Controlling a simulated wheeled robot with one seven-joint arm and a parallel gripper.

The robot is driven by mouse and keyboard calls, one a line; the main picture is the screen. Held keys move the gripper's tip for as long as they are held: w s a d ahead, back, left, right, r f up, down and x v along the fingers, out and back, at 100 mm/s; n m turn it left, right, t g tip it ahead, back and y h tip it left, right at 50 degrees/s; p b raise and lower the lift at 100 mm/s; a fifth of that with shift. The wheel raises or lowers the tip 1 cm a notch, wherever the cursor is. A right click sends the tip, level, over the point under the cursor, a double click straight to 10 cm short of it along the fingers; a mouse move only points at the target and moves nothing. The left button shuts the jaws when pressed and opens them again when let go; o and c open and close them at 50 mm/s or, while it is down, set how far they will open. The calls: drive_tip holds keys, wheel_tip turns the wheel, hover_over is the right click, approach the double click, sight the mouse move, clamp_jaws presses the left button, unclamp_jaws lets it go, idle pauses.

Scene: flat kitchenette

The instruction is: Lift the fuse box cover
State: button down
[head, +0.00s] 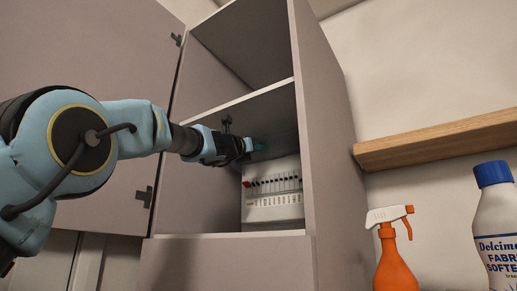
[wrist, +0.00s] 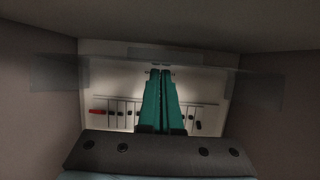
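The fuse box (head: 272,205) is white and sits in the lower compartment of an open cabinet, with a row of dark switches and one red one. It also fills the back of the wrist view (wrist: 215,105). The fuse box cover (wrist: 60,74) looks like a see-through grey panel across the upper part of the box in the wrist view; it seems raised clear of the switches. My gripper (head: 256,146) reaches into the compartment, by the top of the box. Its green fingers (wrist: 160,72) are together, with their tips at the cover's height. I cannot tell whether they touch it.
The cabinet's side walls (head: 325,150) and the shelf (head: 235,103) above closely surround my gripper. The open door (head: 100,80) stands at left, behind my arm. A spray bottle (head: 393,260) and a softener bottle (head: 494,220) stand at right, below a wooden shelf (head: 440,142).

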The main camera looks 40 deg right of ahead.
drive_tip(key=shift+s+a+r, duration=0.2)
drive_tip(key=shift+r, duration=0.2)
drive_tip(key=shift+s+a+r, duration=0.15)
drive_tip(key=shift+a+r, duration=0.05)
drive_tip(key=shift+r, duration=0.2)
drive_tip(key=b+v, duration=0.2)
drive_tip(key=v, duration=0.1)
drive_tip(key=shift+s+a+f+b, duration=0.1)
drive_tip(key=shift+a+f+b, duration=0.05)
drive_tip(key=shift+a+b, duration=0.25)
drive_tip(key=b+v, duration=0.3)
drive_tip(key=v, duration=0.3)
drive_tip(key=shift+a+b, duration=0.2)
drive_tip(key=shift+b, duration=0.1)
drive_tip(key=shift+f, duration=0.2)
